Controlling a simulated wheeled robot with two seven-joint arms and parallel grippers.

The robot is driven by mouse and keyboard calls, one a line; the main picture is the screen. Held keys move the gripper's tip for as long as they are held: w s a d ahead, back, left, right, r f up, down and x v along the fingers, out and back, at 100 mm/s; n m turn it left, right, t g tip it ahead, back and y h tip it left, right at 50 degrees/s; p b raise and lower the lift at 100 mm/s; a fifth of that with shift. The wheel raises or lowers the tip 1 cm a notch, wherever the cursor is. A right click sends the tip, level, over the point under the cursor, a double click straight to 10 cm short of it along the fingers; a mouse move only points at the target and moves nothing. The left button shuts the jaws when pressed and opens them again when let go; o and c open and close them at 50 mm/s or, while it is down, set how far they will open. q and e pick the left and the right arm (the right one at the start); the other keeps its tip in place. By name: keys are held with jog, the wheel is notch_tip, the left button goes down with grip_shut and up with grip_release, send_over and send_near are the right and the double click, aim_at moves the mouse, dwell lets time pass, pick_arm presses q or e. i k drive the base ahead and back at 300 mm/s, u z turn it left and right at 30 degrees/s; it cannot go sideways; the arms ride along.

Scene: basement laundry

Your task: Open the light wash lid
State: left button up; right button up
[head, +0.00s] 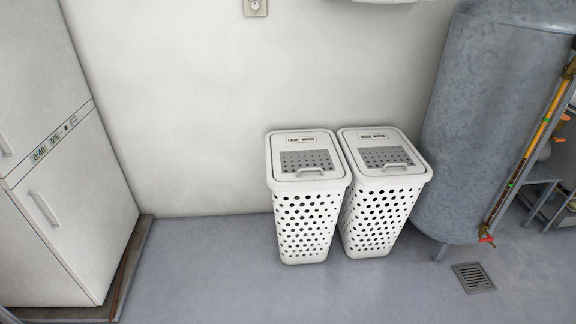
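The light wash hamper (306,222) is a white basket with round holes, standing upright on the floor against the back wall, left of a matching hamper. Its lid (291,173) is shut and carries a label reading "LIGHT WASH" (301,139), a grey perforated panel and a white handle (310,171) at the front edge. Neither of my grippers shows in the head view, and nothing touches the lid.
A second white hamper (377,217) stands close on the right, its lid also shut. A grey metal tank (478,120) is right of it. A white appliance (68,210) stands at left. A floor drain (473,277) lies front right. The floor before the hampers is clear.

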aim_at(300, 156)
jog(key=u, duration=0.65)
jog(key=i, duration=0.8)
jog(key=u, duration=0.4)
